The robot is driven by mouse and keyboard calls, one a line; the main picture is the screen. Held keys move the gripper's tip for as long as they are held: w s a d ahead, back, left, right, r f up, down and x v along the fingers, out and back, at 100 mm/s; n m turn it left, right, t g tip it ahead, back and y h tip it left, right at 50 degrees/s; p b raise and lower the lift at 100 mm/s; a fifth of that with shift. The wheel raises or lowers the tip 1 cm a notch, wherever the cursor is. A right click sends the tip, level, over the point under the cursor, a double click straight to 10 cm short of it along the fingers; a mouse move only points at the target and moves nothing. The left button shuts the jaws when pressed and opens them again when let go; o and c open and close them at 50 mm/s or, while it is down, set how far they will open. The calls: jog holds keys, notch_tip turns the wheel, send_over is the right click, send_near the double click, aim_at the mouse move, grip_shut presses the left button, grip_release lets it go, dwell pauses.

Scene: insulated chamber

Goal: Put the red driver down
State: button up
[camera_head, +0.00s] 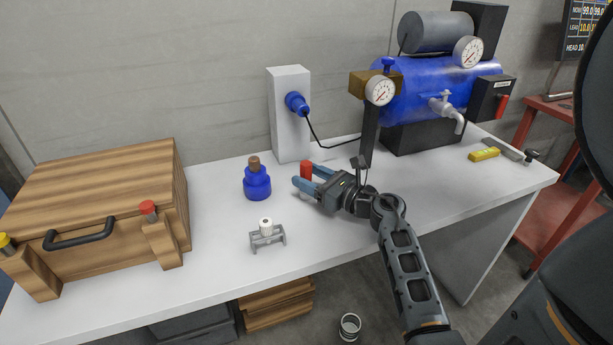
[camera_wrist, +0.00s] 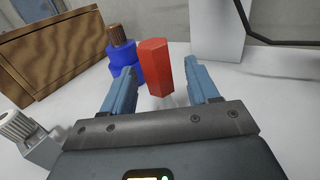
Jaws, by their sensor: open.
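In the wrist view my gripper (camera_wrist: 162,85) shows both fingers spread apart. The driver's lower end is partly hidden by the near finger in the head view.
A blue bottle-like piece (camera_head: 257,183) with a brown top stands left of my gripper. A grey bracket with a white knob (camera_head: 267,234) is nearer the front edge. A wooden case (camera_head: 100,200) fills the left. A blue tank (camera_head: 425,88) with gauges stands at right.

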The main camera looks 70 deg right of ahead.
jog(key=shift+x, duration=1.4)
jog(key=shift+c, duration=0.2)
grip_shut()
